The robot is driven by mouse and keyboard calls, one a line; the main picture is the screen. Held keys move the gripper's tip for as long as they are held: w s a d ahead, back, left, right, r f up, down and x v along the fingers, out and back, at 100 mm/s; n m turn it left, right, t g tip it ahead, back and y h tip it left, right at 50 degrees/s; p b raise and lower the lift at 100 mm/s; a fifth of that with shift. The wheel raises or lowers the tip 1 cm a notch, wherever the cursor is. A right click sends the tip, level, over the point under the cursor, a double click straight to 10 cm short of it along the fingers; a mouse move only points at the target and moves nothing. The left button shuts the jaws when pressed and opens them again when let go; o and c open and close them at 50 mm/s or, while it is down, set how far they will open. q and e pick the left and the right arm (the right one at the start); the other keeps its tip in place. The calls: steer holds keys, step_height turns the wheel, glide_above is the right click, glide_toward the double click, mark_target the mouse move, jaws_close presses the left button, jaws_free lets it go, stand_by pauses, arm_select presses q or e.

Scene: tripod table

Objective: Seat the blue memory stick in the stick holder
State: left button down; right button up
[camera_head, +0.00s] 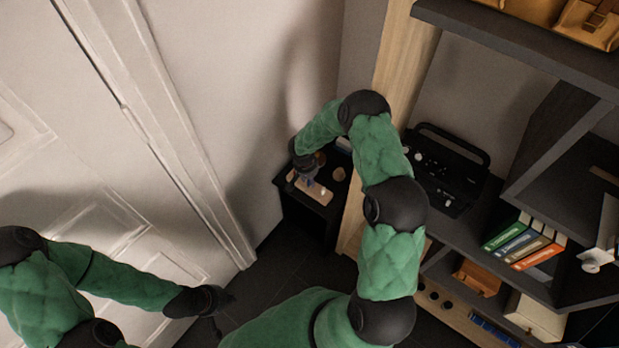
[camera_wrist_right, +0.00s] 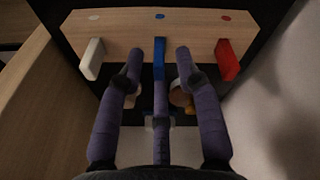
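The wooden stick holder (camera_wrist_right: 125,38) lies across the top of the right wrist view, with a white, a blue and a red dot along it. The blue memory stick (camera_wrist_right: 159,56) stands at its middle, below the blue dot; how deep it sits is hard to tell. My right gripper (camera_wrist_right: 159,66) has two purple-grey fingers either side of the blue stick, with gaps showing, and a third finger between them that overlaps its lower end. In the head view the right gripper (camera_head: 308,174) is over the holder (camera_head: 314,190). My left gripper (camera_head: 224,308) is open and empty, low over the floor.
A white stick (camera_wrist_right: 93,58) and a red stick (camera_wrist_right: 228,60) stand at the holder's ends. The small black table (camera_head: 332,205) is wedged between the wall and the wooden shelf side (camera_head: 398,50). A round tan object (camera_head: 338,174) lies near the holder.

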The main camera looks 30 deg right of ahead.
steer(key=shift+r, duration=0.25)
step_height(320, 180, up, 11)
steer(key=a+p, duration=0.2)
steer(key=p, duration=0.2)
steer(key=s+a+f+n+y, duration=0.2)
steer(key=s+a+f, duration=0.1)
steer(key=s+a, duration=0.4)
steer(key=s+a+f+n+y, duration=0.1)
steer(key=s+a+f+y, duration=0.3)
steer(key=a, duration=0.4)
steer(key=s+a, duration=0.3)
steer(key=s, duration=0.4)
steer(key=s+a+f+n, duration=0.1)
steer(key=s+a, duration=0.2)
steer(key=s, duration=0.3)
steer(key=shift+s+f+n, duration=0.2)
steer(key=shift+s+n, duration=0.1)
steer(key=shift+s, duration=0.1)
